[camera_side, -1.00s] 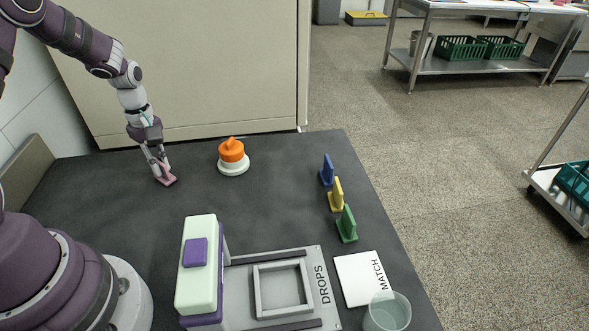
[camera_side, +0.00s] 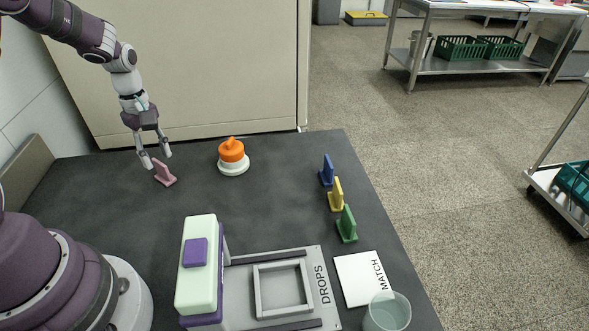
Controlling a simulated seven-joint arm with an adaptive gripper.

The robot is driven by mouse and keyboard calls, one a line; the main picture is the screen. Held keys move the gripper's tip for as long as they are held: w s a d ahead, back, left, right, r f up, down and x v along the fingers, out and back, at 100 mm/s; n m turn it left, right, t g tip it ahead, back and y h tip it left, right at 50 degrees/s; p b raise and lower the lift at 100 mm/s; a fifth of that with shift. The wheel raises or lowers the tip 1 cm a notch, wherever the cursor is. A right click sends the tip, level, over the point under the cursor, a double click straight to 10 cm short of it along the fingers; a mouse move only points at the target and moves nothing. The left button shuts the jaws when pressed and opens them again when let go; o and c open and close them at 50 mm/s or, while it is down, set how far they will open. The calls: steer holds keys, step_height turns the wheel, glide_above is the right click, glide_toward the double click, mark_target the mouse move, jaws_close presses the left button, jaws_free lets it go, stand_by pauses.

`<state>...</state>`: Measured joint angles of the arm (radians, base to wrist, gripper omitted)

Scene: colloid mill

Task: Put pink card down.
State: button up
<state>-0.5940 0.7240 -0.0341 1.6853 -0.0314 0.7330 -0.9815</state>
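The pink card (camera_side: 164,173) stands upright on its small base on the dark table, near the back left.
An orange-topped white piece (camera_side: 233,157) stands right of the card. Blue (camera_side: 327,170), yellow (camera_side: 336,195) and green (camera_side: 346,224) cards stand along the right. A pale green and purple block (camera_side: 199,265), a grey frame (camera_side: 283,289), a MATCH sheet (camera_side: 358,278) and a clear cup (camera_side: 387,313) are in front.

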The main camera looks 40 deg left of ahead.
mark_target(159, 162)
step_height(159, 162, up, 9)
steer(key=s+d+r+m+t, duration=0.2)
steer(key=s+d+r+m, duration=0.1)
steer(key=d+m, duration=0.4)
steer(key=s+d+r+m+t, duration=0.3)
steer(key=d+m, duration=0.5)
steer(key=m, duration=0.3)
steer(key=shift+s+d+r+t, duration=0.3)
steer(key=shift+s+r, duration=0.35)
steer(key=shift+s, duration=0.15)
